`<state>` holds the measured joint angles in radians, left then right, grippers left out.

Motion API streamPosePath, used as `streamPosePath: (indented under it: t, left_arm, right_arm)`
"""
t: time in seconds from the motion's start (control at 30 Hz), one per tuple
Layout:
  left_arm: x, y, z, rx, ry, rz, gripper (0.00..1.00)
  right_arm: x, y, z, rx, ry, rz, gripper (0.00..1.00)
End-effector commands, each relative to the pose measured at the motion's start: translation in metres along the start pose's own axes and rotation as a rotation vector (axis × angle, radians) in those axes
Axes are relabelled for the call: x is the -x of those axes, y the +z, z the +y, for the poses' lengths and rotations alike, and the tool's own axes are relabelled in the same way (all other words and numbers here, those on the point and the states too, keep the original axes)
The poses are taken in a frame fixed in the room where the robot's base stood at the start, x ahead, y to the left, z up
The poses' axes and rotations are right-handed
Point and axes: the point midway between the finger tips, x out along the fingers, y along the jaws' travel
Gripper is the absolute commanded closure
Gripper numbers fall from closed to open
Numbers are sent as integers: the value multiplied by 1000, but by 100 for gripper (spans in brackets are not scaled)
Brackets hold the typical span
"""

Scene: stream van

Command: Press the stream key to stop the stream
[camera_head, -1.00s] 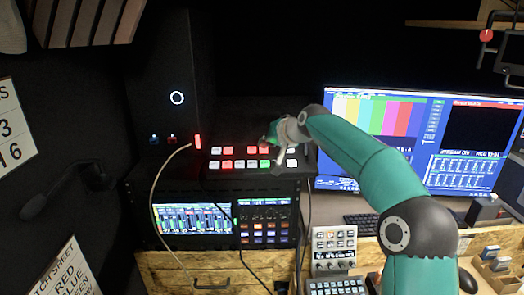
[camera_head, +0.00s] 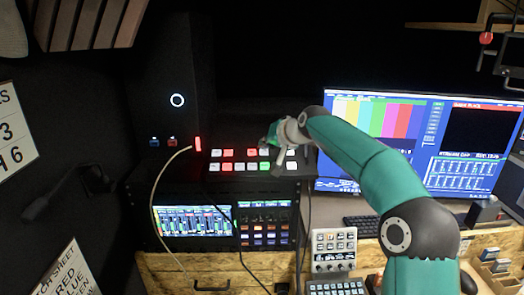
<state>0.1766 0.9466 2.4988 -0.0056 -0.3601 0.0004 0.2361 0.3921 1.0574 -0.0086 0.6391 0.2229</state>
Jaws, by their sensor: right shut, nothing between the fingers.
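The switcher panel (camera_head: 205,165) sits on the rack, with two rows of lit keys in white, red and green. My right gripper (camera_head: 279,157) is shut and empty over the right part of the panel, pointing down at the keys. It hides some keys, and I cannot tell whether its tip touches one or which key is the stream key. The monitor (camera_head: 460,150) on the right appears to read "STREAM OFF" above a table of figures. My left gripper is not in view.
A rack unit with a lit screen (camera_head: 193,221) stands below the panel. A dark tower (camera_head: 165,75) and a pale cable (camera_head: 158,190) are at its left. A small keypad (camera_head: 333,248) and a keyboard (camera_head: 362,226) lie at lower right.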

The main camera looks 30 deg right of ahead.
Motion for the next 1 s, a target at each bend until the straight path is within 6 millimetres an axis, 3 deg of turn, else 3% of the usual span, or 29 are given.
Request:
streamPosePath:
  t: [0.57,1.0]
  left_arm:
    - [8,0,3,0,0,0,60]
    - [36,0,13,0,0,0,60]
  right_arm:
    - [8,-6,-6,0,0,2,100]
    - [37,-28,-27,1,0,3,100]
